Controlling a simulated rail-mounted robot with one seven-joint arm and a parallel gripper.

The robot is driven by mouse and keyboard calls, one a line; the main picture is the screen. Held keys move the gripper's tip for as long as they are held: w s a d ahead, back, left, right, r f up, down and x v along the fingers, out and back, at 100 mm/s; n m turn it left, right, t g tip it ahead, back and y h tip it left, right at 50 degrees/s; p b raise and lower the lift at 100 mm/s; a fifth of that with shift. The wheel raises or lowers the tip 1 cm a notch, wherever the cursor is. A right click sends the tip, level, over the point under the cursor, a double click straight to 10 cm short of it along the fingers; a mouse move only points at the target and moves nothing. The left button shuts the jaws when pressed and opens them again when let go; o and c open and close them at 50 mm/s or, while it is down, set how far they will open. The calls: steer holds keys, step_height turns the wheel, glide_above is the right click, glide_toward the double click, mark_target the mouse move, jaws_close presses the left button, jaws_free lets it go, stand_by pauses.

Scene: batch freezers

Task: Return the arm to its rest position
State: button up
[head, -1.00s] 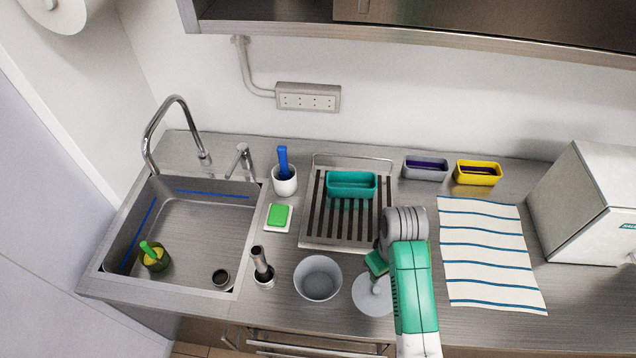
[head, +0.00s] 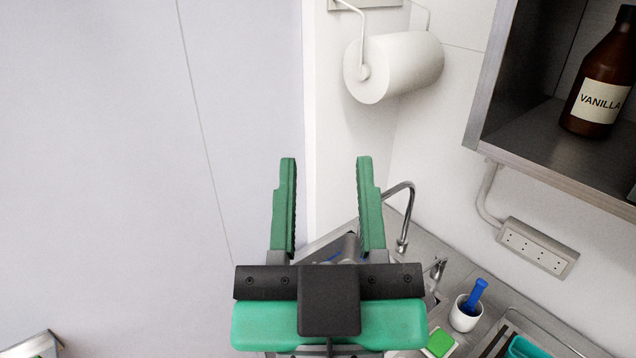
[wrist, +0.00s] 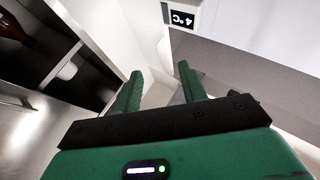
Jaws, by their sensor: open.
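My gripper (head: 325,205) is raised in front of the head camera, with its two green fingers spread wide and nothing between them. It hangs in the air, with the sink corner and faucet (head: 402,215) behind and below it. In the wrist view my gripper (wrist: 168,90) is also open and empty. My gripper body hides most of the sink.
An open steel shelf (head: 530,150) with a brown vanilla bottle (head: 598,85) is at the upper right. A paper towel roll (head: 400,65) hangs on the wall. A white cup with a blue handle (head: 466,312) and a green sponge (head: 440,343) stand on the counter. The left is plain wall.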

steer(key=shift+t+y, duration=0.4)
steer(key=shift+t, duration=0.3)
steer(key=s+a+r, duration=0.2)
steer(key=s, duration=0.1)
steer(key=shift+r, duration=0.35)
